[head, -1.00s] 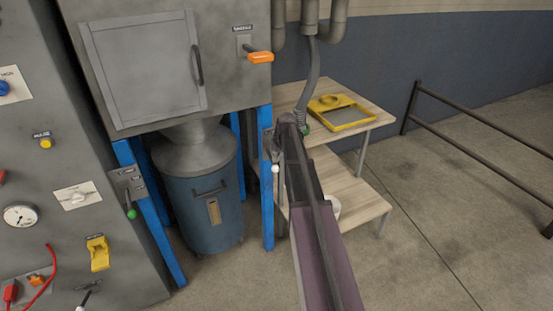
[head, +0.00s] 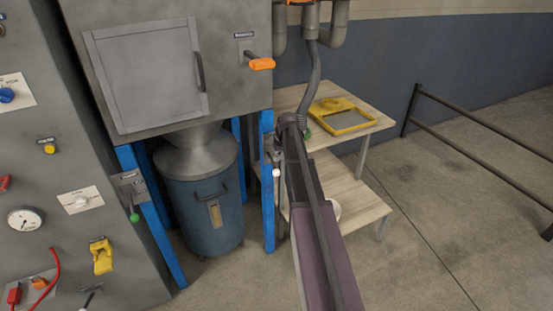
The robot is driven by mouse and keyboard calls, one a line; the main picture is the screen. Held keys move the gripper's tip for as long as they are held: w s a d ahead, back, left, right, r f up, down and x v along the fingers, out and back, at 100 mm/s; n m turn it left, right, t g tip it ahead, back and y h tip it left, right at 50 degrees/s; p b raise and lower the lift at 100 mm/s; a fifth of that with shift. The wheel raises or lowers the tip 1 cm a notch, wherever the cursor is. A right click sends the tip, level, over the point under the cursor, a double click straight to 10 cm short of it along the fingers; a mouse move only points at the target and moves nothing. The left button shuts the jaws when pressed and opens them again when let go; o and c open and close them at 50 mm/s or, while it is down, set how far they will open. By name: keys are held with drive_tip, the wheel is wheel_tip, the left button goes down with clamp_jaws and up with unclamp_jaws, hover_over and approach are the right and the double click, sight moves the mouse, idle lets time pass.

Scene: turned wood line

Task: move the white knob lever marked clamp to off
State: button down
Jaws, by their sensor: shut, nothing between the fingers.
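A lever with a white knob (head: 276,172) hangs on the blue post at the right of the grey cabinet, its knob low. Its label is hidden or too small to read. My gripper (head: 276,147) is at the end of my dark arm, just above the knob and close to the post. It is shut and seems to hold nothing. I cannot tell whether it touches the lever. Another light-knobbed lever (head: 88,298) shows at the lower left on the grey panel; its marking is not readable.
A green-knob lever (head: 134,216) is on the left blue leg. An orange-handled lever (head: 262,64) is on the cabinet. A blue drum (head: 203,222) stands below. A wooden table (head: 350,187) with a yellow frame (head: 342,116) is behind my arm. Open floor lies right, before a dark railing (head: 470,158).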

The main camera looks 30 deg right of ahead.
drive_tip(key=p+v, duration=1.1)
drive_tip(key=shift+w+d+r, duration=0.2)
drive_tip(key=shift+r, duration=0.25)
idle(0.6)
drive_tip(key=s+a+g, duration=0.1)
drive_tip(key=s+a, duration=1)
drive_tip(key=a, duration=0.3)
drive_tip(key=s+a+n+g+h, duration=0.1)
drive_tip(key=s+a, duration=1.1)
drive_tip(key=a, duration=0.3)
drive_tip(key=shift+s+f+g, duration=0.15)
drive_tip(key=shift+f+g, duration=0.2)
drive_tip(key=shift+g, duration=0.05)
